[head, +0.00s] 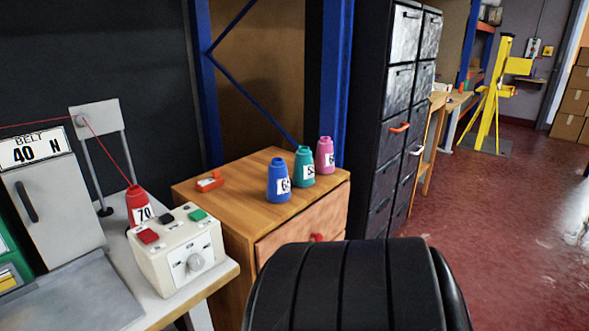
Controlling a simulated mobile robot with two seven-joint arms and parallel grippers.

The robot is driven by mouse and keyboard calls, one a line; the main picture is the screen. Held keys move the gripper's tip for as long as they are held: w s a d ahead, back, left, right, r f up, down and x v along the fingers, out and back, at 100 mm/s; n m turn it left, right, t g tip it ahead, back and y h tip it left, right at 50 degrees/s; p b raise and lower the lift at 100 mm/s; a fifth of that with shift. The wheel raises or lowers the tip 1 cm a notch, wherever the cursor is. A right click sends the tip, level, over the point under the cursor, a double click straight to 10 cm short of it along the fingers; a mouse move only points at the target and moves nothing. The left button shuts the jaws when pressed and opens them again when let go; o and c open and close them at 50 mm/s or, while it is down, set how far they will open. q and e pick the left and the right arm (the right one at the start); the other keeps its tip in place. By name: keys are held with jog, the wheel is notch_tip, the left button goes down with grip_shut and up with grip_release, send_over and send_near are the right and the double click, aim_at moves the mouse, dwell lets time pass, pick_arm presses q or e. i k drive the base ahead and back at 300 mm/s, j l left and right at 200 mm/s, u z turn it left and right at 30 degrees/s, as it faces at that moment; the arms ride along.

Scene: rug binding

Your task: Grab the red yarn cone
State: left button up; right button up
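The red yarn cone (137,203) stands upright on the grey worktable (224,277) at the left, with a white label reading 70. A red thread (108,150) runs from its top up to a grey stand (97,116) behind it. The white control box (178,250) in front of it hides its lower right part. Neither of my grippers is in view.
A black padded shape (345,290) fills the lower middle. Red floor (500,220) is open at right.

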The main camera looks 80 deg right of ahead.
aim_at(140, 211)
jog(key=k+l+z, duration=0.1)
jog(key=l+z, duration=1.15)
jog(key=l, duration=0.55)
jog(key=i+l+z, duration=0.1)
jog(key=l, duration=0.5)
jog(key=i+l, duration=0.1)
jog(key=l, duration=0.45)
jog(key=z, duration=0.05)
